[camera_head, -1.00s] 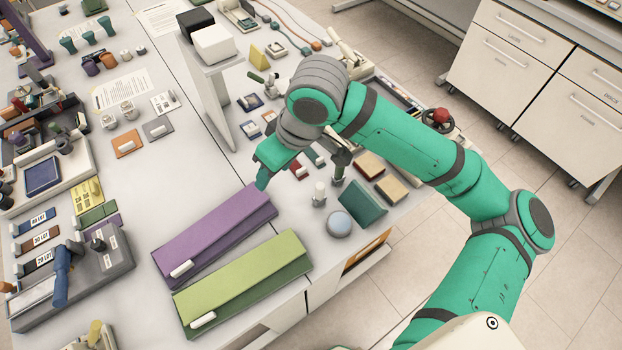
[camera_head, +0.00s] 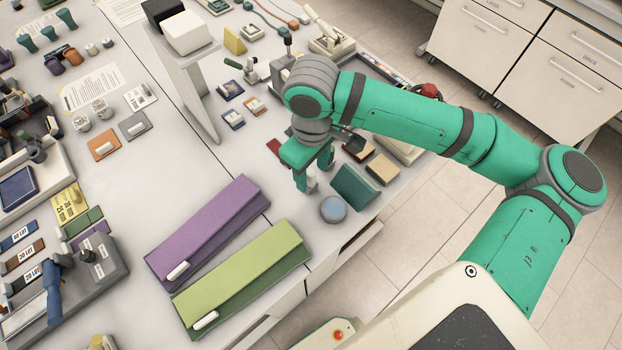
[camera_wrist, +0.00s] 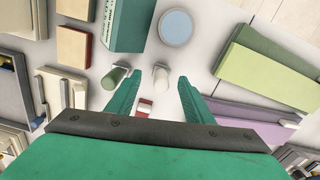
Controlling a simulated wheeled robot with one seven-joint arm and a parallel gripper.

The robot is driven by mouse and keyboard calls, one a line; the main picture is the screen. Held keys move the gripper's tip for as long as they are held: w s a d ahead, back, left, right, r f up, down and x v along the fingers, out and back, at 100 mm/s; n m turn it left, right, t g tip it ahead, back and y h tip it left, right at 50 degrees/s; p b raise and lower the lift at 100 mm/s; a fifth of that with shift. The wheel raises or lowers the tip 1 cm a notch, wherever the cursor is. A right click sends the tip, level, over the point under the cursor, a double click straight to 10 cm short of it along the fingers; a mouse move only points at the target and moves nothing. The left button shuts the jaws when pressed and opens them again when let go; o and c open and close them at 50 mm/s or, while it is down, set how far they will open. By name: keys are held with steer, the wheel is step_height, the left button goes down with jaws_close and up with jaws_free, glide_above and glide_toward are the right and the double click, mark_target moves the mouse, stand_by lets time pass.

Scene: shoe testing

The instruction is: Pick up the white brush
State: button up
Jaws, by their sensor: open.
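The white brush (camera_wrist: 161,76) stands upright on the table in the wrist view, a small pale piece between and just beyond my fingertips. In the head view it shows partly, as a pale bit (camera_head: 312,183) behind my near finger. My gripper (camera_head: 314,177) points down over it. My gripper (camera_wrist: 160,82) is open in the wrist view, one finger on each side of the brush, with gaps showing. I cannot tell how far the fingertips are above it.
A green-topped brush (camera_wrist: 115,76) stands close outside my left finger. A blue disc (camera_head: 333,210) and a dark green block (camera_head: 353,188) are close by. Green (camera_head: 245,270) and purple (camera_head: 208,228) wedges lie left. A tall white stand (camera_head: 188,85) rises behind.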

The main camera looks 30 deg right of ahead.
mark_target(311, 181)
steer(key=shift+a+f, duration=0.1)
steer(key=shift+f, duration=2.15)
steer(key=c, duration=1.1)
